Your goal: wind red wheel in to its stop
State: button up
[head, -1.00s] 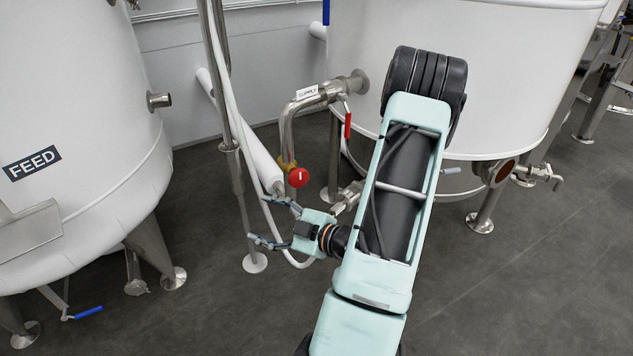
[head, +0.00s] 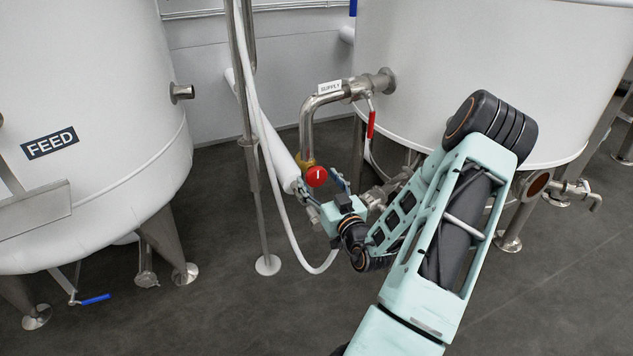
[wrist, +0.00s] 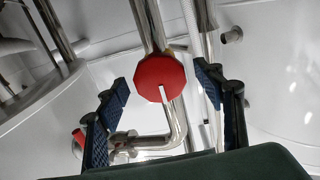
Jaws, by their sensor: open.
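The red wheel (head: 317,176) sits on the pipe below the SUPPLY label and shows a white mark on its face. In the wrist view the red wheel (wrist: 160,79) is a many-sided disc, its white mark running from the centre toward the lower right. My gripper (head: 326,194) is close to the wheel in the head view, its fingers reaching up toward it. In the wrist view my gripper (wrist: 162,88) is open, with one blue-padded finger on each side of the wheel and gaps between. I cannot tell how deep the fingers reach beside it.
The steel supply pipe (head: 306,130) bends down from the white tank (head: 430,70). A red-handled lever (head: 371,124) hangs beside it. A white hose (head: 268,165) and a steel post (head: 250,140) stand left of the wheel. The FEED tank (head: 90,100) is further left.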

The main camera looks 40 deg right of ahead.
jog(key=shift+x, duration=1)
jog(key=shift+c, duration=0.3)
jog(key=c, duration=1.1)
jog(key=shift+r+n, duration=0.1)
jog(key=shift+n, duration=0.2)
